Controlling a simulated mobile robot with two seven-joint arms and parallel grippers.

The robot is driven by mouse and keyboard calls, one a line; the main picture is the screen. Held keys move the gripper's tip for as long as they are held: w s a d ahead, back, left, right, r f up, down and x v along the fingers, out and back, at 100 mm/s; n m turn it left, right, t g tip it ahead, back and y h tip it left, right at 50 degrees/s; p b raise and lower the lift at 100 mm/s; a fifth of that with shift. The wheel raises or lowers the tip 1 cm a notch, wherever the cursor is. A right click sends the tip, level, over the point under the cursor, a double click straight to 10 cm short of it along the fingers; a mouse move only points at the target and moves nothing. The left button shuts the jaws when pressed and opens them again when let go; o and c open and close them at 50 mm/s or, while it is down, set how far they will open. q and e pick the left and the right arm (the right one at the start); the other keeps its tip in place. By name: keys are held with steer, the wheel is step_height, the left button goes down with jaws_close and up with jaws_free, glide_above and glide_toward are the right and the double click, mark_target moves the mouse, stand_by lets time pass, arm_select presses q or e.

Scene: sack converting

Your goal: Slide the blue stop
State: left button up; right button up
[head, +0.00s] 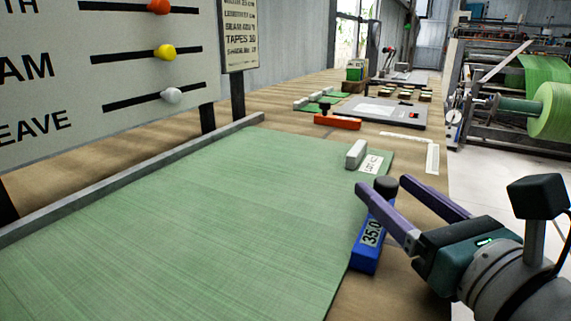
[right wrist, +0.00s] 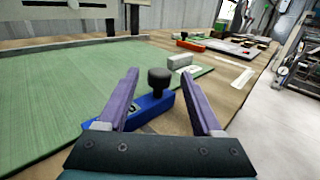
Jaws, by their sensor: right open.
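The blue stop (head: 364,254) lies at the right edge of the green sheet (head: 190,220), with a "35.0" label on its face and a black knob on top. It also shows in the right wrist view (right wrist: 153,108), where its black knob (right wrist: 160,79) stands upright. My right gripper (head: 384,188) is open, with its purple fingers on either side of the knob. In the right wrist view the knob appears between the fingertips, with gaps on both sides. One finger hides part of the stop in the head view. My left gripper is not in view.
A grey block (head: 356,153) and a white label lie at the sheet's far right corner. An orange bar (head: 337,122) and a grey board (head: 380,111) lie farther along the wooden table. A grey rail (head: 130,178) runs along the sheet's left edge, beside a signboard (head: 100,75) with coloured sliders.

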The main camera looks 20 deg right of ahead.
steer(key=w, duration=0.5)
steer(key=shift+d, duration=0.15)
jaws_close()
stand_by(0.4)
stand_by(0.9)
